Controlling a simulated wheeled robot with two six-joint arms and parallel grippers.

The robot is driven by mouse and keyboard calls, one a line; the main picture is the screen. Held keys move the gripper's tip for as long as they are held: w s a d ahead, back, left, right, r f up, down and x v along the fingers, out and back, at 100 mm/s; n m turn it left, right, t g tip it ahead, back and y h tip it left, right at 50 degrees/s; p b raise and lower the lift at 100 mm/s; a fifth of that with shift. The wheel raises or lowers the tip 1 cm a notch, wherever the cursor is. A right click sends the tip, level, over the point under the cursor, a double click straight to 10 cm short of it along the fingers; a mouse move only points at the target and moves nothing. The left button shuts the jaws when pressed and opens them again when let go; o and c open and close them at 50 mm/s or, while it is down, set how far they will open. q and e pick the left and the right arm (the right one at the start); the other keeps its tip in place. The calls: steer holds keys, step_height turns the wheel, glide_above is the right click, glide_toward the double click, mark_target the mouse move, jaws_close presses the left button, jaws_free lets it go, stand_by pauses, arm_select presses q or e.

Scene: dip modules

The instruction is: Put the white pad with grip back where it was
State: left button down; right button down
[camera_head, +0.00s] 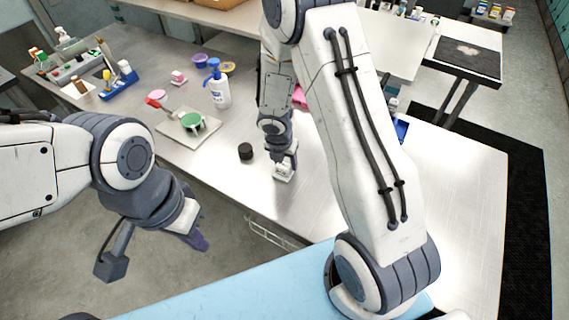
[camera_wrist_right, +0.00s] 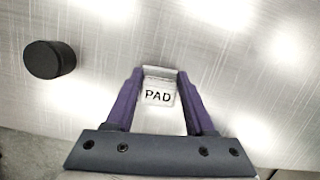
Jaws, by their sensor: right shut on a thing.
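The white pad with grip (camera_wrist_right: 159,97) is a small white block marked "PAD", seen between the purple fingers of my right gripper (camera_wrist_right: 160,85) in the right wrist view. In the head view the white pad (camera_head: 283,172) is at the front part of the metal table, under my right gripper (camera_head: 286,160), which is shut on it. I cannot tell whether the pad touches the table. My left gripper (camera_head: 198,243) hangs left of the table's front edge, over the floor; its fingers are partly hidden and I see nothing in it.
A black round piece (camera_head: 246,151) stands left of the pad; it also shows in the right wrist view (camera_wrist_right: 49,59). The right part of the table is clear.

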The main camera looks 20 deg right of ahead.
mark_target(281, 168)
steer(key=shift+f, duration=0.15)
steer(key=shift+c, duration=1.2)
jaws_free()
steer(key=shift+r, duration=0.3)
steer(key=s+a+r+m+y+p, duration=0.15)
steer(key=s+a+r+m, duration=0.35)
steer(key=r, duration=0.5)
steer(key=s+a+r+m+h+p, duration=0.1)
steer(key=s+a+r+m+p, duration=0.3)
steer(key=r, duration=0.6)
steer(key=s+a+r+m+g+y, duration=0.1)
steer(key=s+a+r+m, duration=0.1)
steer(key=s+m, duration=0.3)
steer(key=s+a+r+m+y, duration=0.1)
steer(key=s+a+r+m, duration=0.2)
steer(key=s+m, duration=0.3)
steer(key=s+a+b, duration=0.1)
steer(key=s, duration=0.3)
steer(key=shift+s+a+g+y, duration=0.15)
steer(key=shift+s+g+y, duration=0.15)
steer(key=shift+g+y, duration=0.1)
